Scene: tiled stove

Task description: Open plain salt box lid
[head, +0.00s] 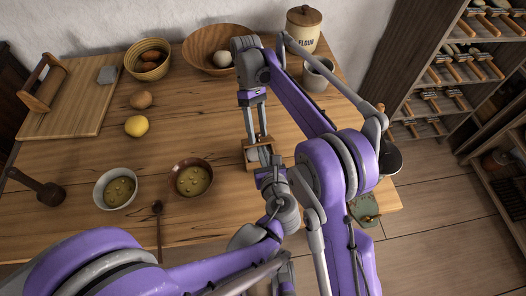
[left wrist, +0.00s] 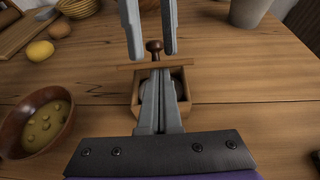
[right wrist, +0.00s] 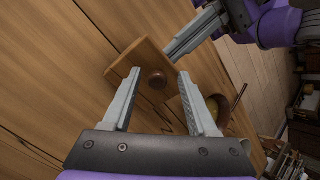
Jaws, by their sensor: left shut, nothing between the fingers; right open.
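The wooden salt box (head: 250,160) stands on the table, with its lid (left wrist: 126,67) raised and tilted up at the far side. Its pale inside shows in the left wrist view. The lid's dark round knob (left wrist: 154,46) sits on the face turned away from my left gripper. My left gripper (left wrist: 156,76) is shut and empty, reaching over the open box with its tips at the lid's inner side. My right gripper (right wrist: 160,74) is open, its fingers on either side of the knob. Whether either gripper touches the lid is unclear.
A brown bowl (head: 192,165) and a white bowl (head: 101,188) of soup stand left of the box. A flour jar (head: 304,32), a grey cup (head: 317,80) and a wooden bowl (head: 200,40) are at the back. A lemon (head: 137,126) lies on clear table.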

